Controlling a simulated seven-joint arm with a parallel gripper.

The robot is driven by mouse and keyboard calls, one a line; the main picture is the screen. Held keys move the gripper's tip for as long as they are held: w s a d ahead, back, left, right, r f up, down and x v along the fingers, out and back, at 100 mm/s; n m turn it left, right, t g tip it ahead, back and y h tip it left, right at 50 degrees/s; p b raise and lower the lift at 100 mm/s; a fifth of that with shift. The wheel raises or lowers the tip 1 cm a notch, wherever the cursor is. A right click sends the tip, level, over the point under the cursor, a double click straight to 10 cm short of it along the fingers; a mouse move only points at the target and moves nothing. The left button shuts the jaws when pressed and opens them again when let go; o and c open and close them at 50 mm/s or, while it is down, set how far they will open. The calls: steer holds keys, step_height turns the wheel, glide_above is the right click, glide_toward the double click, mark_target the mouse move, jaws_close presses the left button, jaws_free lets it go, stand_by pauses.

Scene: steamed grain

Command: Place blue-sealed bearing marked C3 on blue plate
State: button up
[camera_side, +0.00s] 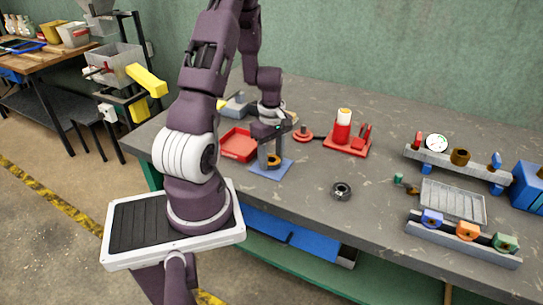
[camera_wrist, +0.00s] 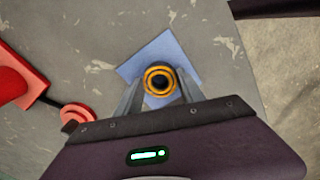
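The blue plate (camera_side: 283,172) lies flat near the table's front edge and shows in the wrist view (camera_wrist: 185,58) behind the fingers. My gripper (camera_side: 268,158) points down over it. It is shut on an orange-ringed bearing (camera_wrist: 160,69), which looks to be slightly above the plate; I cannot tell whether it touches. The bearing also shows low between the fingers in the side view (camera_side: 274,161). No C3 mark or blue seal is readable on it. A dark bearing (camera_side: 341,191) lies on the table to the right of the plate.
A red tray (camera_side: 238,145) is just left of the plate. A red stand with a red-and-white cylinder (camera_side: 343,127) is behind right. A grey rack (camera_side: 462,240) on the right holds blue, orange and green pieces. The table around the dark bearing is clear.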

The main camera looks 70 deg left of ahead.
steer(key=o, duration=0.3)
steer(key=shift+r, duration=0.15)
step_height(320, 180, up, 12)
steer(key=w+d+r+m+t, duration=0.2)
steer(key=w+d+r+m, duration=0.1)
steer(key=d+r+m, duration=0.6)
steer(key=s+d+r+m+t, duration=0.1)
steer(key=s+d+m, duration=0.2)
steer(key=d+m, duration=0.1)
steer(key=s+d+r+m+t, duration=0.1)
steer(key=s+d+r+m, duration=0.1)
steer(key=d+m, duration=0.3)
steer(key=s+d+r+m+t, duration=0.1)
steer(key=s+d+m, duration=0.3)
steer(key=d, duration=0.4)
steer(key=shift+s+d+r+t, duration=0.15)
steer(key=shift+s+r+t, duration=0.15)
steer(key=shift+r, duration=0.15)
